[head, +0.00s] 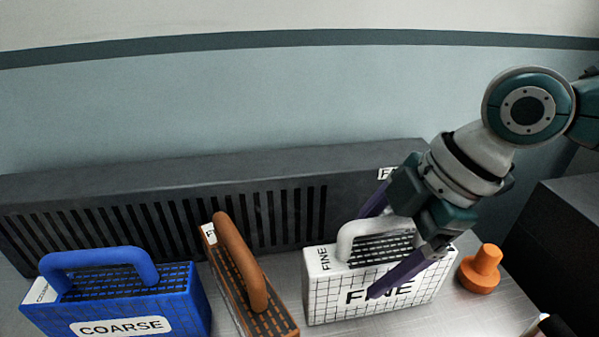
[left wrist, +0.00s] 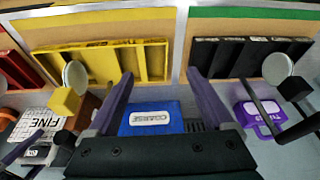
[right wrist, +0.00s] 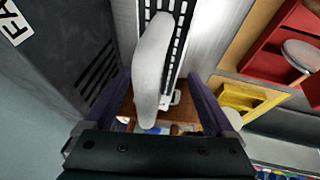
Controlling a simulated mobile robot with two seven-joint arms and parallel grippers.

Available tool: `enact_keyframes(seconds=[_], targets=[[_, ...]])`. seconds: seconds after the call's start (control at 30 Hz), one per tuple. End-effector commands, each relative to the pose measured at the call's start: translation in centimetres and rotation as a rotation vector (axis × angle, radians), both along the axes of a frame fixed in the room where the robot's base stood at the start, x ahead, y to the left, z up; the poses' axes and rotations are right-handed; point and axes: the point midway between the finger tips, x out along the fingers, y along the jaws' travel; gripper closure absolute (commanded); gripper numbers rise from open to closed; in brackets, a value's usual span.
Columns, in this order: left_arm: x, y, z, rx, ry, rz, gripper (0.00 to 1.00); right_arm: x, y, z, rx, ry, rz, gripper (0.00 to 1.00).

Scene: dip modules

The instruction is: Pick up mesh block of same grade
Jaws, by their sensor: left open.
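A white mesh block marked FINE (head: 331,297) stands at the right of the row, with a white loop handle (head: 345,237) on top. My right gripper (head: 369,254) is over it, one finger on each side. In the right wrist view the handle (right wrist: 153,60) lies between the fingers with gaps visible, so the gripper is open. A blue block marked COARSE (head: 180,312) stands at the left. A brown block (head: 228,275) stands between; its label is partly hidden. My left gripper (left wrist: 160,75) is open and empty; beyond it shows the blue block (left wrist: 150,118).
A dark slotted unit (head: 110,190) runs close behind the blocks; its label is partly covered by my arm. An orange knob (head: 481,270) stands right of the white block. The left wrist view shows a yellow rack (left wrist: 85,65), a black rack (left wrist: 245,58) and a purple block (left wrist: 262,115).

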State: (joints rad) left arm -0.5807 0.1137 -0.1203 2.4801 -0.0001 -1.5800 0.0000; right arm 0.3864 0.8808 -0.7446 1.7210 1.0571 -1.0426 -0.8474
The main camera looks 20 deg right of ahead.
Motion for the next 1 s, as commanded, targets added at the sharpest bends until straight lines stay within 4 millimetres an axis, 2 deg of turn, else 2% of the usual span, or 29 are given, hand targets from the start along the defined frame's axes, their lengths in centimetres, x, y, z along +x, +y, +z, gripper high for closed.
enact_keyframes(seconds=[0.07,0.77,1.0], targets=[[0.0,0.04,0.0,0.001,0.0,-0.001,0.15,0.0,0.01,0.0,0.0,0.0,0.0,0.21],[0.0,0.26,-0.02,0.009,0.0,-0.006,0.15,0.0,0.0,0.0,0.0,0.0,0.0,1.0],[0.0,0.21,-0.02,0.008,0.0,-0.005,0.15,-0.01,-0.01,-0.01,0.0,0.0,0.0,1.0]])
